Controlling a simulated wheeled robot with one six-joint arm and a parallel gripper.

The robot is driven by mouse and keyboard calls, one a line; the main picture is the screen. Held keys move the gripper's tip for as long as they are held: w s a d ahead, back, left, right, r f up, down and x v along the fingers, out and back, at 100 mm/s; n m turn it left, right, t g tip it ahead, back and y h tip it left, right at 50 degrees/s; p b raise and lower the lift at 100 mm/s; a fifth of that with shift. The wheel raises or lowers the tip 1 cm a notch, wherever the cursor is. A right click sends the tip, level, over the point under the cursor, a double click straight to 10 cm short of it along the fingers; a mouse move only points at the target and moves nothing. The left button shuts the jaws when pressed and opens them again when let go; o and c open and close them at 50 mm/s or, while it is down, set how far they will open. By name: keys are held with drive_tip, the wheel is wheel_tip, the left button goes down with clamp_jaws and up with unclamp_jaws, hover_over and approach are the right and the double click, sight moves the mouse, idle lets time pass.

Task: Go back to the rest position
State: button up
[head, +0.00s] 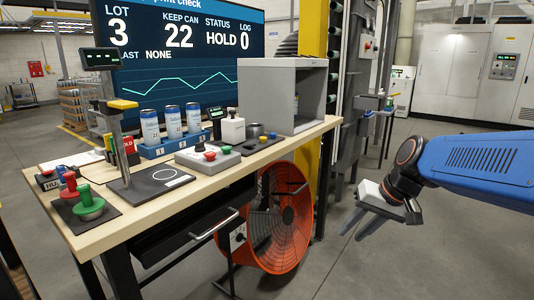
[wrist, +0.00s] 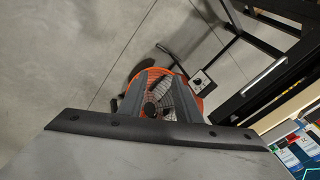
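My gripper (head: 352,232) hangs in free air to the right of the workbench (head: 235,170), in front of the orange fan, with its fingers pointing down and left. In the wrist view its two grey fingers (wrist: 160,78) stand apart with nothing between them, and the fan shows through the gap. My blue arm reaches in from the right edge of the head view. The gripper touches nothing that I can see.
Three cans stand in a blue rack (head: 182,146) on the bench. A grey open box (head: 265,92), a button panel (head: 207,157) and red and green stamps (head: 88,206) are there too. The orange fan (head: 275,220) stands below. The floor (head: 430,255) around my gripper is clear.

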drive_tip(key=s+d+f+h, duration=0.2)
drive_tip(key=s+d, duration=0.1)
drive_tip(key=s, duration=0.6)
drive_tip(key=s+d+f+n+t+h, duration=0.1)
drive_tip(key=s+d+f+h, duration=0.1)
drive_tip(key=s, duration=0.8)
drive_tip(key=shift+d+f, duration=0.65)
drive_tip(key=shift+f, duration=0.2)
drive_tip(key=shift+c, duration=0.2)
idle(0.7)
